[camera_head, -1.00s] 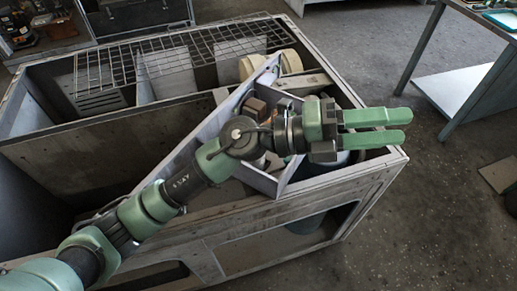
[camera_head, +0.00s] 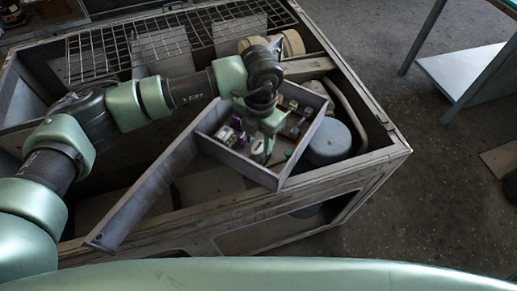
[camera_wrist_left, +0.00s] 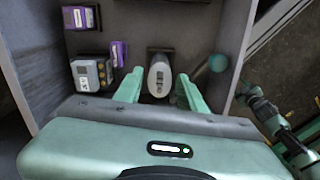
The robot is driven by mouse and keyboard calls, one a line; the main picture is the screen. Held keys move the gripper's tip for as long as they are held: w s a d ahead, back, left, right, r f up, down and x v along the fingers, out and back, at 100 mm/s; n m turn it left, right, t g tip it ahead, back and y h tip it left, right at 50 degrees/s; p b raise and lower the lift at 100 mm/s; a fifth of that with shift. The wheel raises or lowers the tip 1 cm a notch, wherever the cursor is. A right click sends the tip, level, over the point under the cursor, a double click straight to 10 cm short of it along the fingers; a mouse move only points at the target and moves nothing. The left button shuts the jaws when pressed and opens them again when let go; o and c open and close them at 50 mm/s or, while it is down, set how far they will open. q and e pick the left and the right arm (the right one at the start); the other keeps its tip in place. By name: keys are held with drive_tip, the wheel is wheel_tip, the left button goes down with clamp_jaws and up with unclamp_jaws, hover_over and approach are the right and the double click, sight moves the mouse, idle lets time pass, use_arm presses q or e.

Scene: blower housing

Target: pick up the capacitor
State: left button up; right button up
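The capacitor, a pale grey-white rounded can (camera_wrist_left: 159,76), stands in a grey open-topped control tray in the left wrist view. It also shows small and partly covered in the head view (camera_head: 257,147). My left gripper (camera_wrist_left: 160,92) points down into the tray with its green fingers spread, one on each side of the can. Gaps show between the can and both fingers, so it is not clamped. In the head view the left gripper (camera_head: 263,148) is over the tray, its tips partly hidden. My right gripper is not in view.
The tray (camera_head: 236,165) has raised walls close around the gripper. Purple-sided blocks (camera_wrist_left: 80,17) and a grey boxed part (camera_wrist_left: 90,74) sit left of the can. A grey cylinder (camera_head: 328,142) stands right of the tray inside the large housing (camera_head: 395,140). A wire grid (camera_head: 160,40) lies behind.

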sight(258, 146)
use_arm(q)
drive_tip(key=shift+s+a+f+p, duration=0.15)
drive_tip(key=shift+f+p, duration=0.25)
drive_tip(key=shift+f, duration=1.35)
clamp_jaws()
drive_tip(key=shift+r, duration=0.15)
